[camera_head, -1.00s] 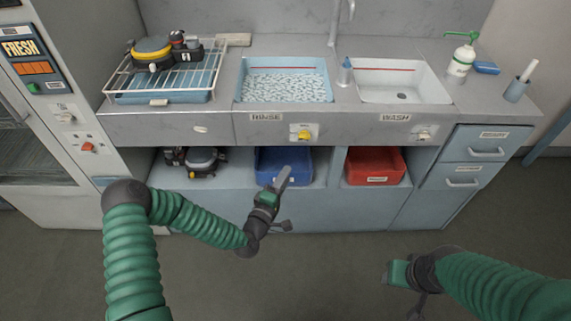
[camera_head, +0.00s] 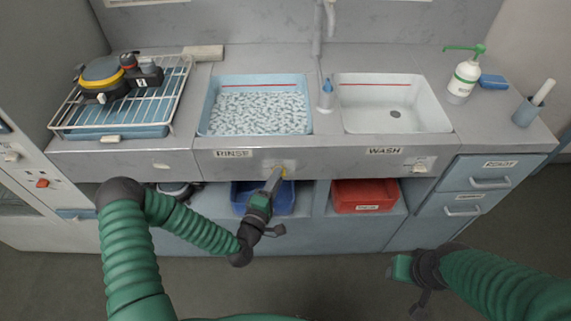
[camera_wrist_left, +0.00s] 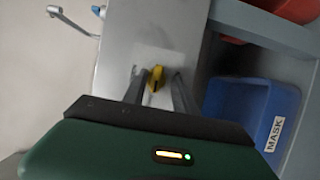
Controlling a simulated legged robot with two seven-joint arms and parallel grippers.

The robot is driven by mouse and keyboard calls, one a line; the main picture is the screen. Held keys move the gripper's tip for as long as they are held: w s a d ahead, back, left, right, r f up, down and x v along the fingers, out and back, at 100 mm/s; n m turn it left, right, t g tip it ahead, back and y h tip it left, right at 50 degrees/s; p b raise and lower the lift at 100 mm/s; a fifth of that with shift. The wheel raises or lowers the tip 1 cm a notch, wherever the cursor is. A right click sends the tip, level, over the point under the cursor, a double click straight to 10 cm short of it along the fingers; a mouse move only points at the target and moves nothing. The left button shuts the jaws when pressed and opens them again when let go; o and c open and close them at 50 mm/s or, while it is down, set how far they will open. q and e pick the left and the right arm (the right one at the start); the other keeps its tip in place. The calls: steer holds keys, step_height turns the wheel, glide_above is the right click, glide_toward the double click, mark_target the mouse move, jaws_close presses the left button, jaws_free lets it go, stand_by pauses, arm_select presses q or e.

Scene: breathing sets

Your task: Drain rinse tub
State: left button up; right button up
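The rinse tub (camera_head: 258,77) is the blue-rimmed basin above the RINSE label (camera_head: 233,153); its rippled, whitish contents lie below a red line. A yellow knob (camera_head: 284,173) sits on the counter's front panel. My left gripper (camera_head: 274,177) points up at this knob and partly covers it. In the left wrist view the yellow knob (camera_wrist_left: 156,79) shows between the two parted fingers (camera_wrist_left: 159,76); I see no clear contact. My right gripper (camera_head: 402,270) hangs low in front of the cabinet, far from the knob; its fingers are not clear.
The white wash basin (camera_head: 394,122) stands right of the rinse tub, with a grey-white knob (camera_head: 420,165) below it. A rack (camera_head: 125,95) with breathing gear is at left. A blue bin (camera_head: 285,197) and a red bin (camera_head: 364,195) sit under the counter.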

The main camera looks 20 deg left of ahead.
arm_select(q)
steer(key=shift+w+d+r, duration=0.1)
steer(key=shift+r, duration=0.05)
steer(key=shift+s+r, duration=0.1)
steer(key=shift+s, duration=0.1)
steer(key=shift+c, duration=0.3)
steer(key=shift+w+a, duration=0.1)
steer(key=shift+a, duration=0.15)
jaws_close()
steer(key=shift+d, duration=0.1)
